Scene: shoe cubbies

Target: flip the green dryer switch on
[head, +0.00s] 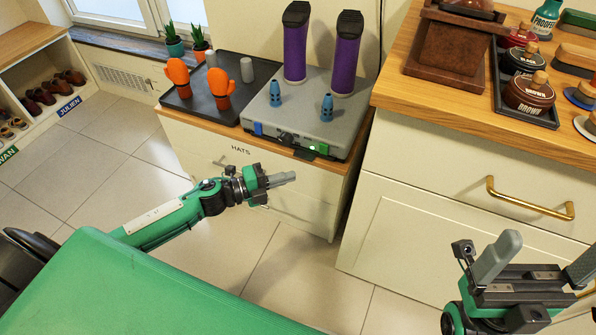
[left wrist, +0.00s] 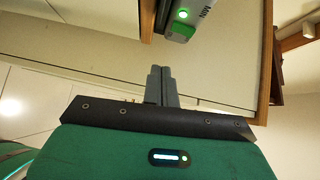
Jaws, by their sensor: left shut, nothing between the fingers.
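The grey dryer (head: 345,115) stands on the cabinet, with two purple tubes and two blue nozzles on top. The green switch (head: 319,148) is at the right of its front edge, beside a glowing green light. The switch also shows in the left wrist view (left wrist: 181,33), near the top. My left gripper (head: 286,179) is shut and empty. It is in front of the cabinet, lower than the switch and apart from it. Its closed fingers also show in the left wrist view (left wrist: 162,75). My right gripper (head: 546,255) is open and empty at lower right.
A blue switch (head: 258,129) is at the left of the dryer's front. A black tray (head: 200,104) with orange mittens lies left of the dryer. A taller wooden-topped cabinet (head: 470,195) with a brass handle stands at right. The floor in front is clear.

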